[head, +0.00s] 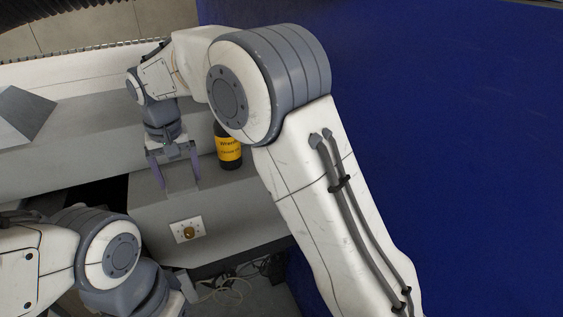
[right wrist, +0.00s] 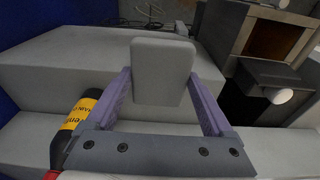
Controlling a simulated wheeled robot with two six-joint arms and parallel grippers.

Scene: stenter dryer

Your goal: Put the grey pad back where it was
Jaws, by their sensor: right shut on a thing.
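The grey pad (right wrist: 162,70), a flat rounded rectangle, stands between the purple fingers of my right gripper in the right wrist view. My right gripper (head: 180,181) is shut on it. It points down over the grey ledge (head: 145,207) in the head view. There the pad cannot be told apart from the grey surface behind it. The pad hides part of the ledge behind it in the right wrist view, so I cannot tell whether it touches anything.
A dark bottle with a yellow label (head: 229,152) stands close beside my right gripper. A white plate with a brass knob (head: 188,230) is on the ledge's front face. Cables (head: 225,290) lie below. A large blue panel (head: 460,130) fills the right side.

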